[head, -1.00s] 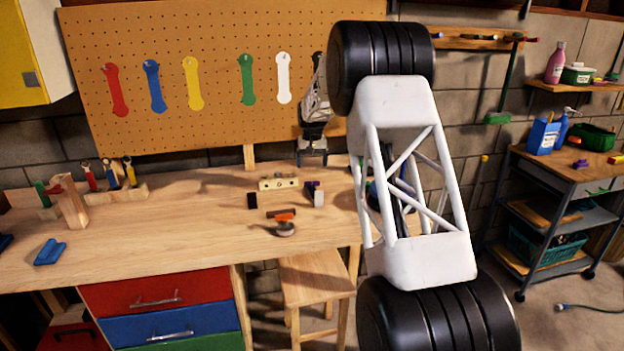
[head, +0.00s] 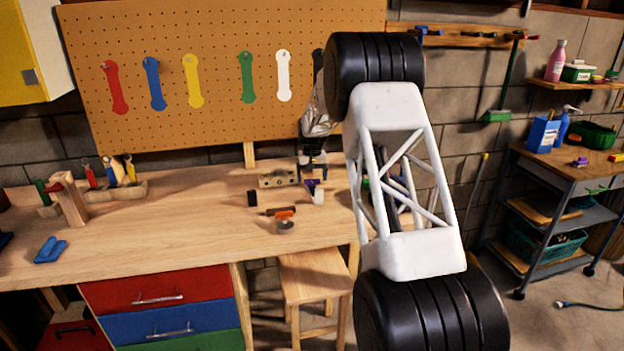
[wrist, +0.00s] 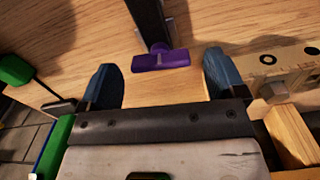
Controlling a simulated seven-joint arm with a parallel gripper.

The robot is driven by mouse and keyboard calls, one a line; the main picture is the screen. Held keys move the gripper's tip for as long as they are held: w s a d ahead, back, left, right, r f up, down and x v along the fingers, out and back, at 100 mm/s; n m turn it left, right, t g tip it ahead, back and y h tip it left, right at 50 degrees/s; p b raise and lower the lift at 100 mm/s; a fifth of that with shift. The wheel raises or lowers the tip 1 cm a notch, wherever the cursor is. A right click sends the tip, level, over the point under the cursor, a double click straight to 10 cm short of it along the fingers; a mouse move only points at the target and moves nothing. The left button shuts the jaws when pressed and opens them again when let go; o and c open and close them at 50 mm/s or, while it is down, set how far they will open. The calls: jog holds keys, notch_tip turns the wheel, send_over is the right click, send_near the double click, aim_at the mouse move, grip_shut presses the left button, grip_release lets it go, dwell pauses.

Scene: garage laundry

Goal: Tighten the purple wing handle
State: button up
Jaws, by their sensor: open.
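The purple wing handle (wrist: 161,60) shows in the wrist view as a flat purple bar at the end of a dark bar (wrist: 148,20), above the wooden bench. My gripper (wrist: 162,80) is open, with its two blue fingertips apart on either side of the handle and a little short of it. I see no contact between the fingers and the handle. In the head view the handle (head: 311,184) is a small purple patch at the bench's right part, and my gripper (head: 312,172) is just over it, partly hidden and small.
A light wooden block with holes (head: 277,179) lies left of the handle in the head view. A dark block (head: 252,199) and an orange-topped round item (head: 284,222) are nearby on the workbench (head: 180,235). The bench's left middle is clear. A stool (head: 314,285) stands in front.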

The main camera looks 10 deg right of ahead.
jog(key=shift+f, duration=0.45)
jog(key=shift+c, duration=0.4)
jog(key=c, duration=0.8)
jog(key=shift+c, duration=0.2)
jog(key=shift+m, duration=1.1)
jog(key=o, duration=0.9)
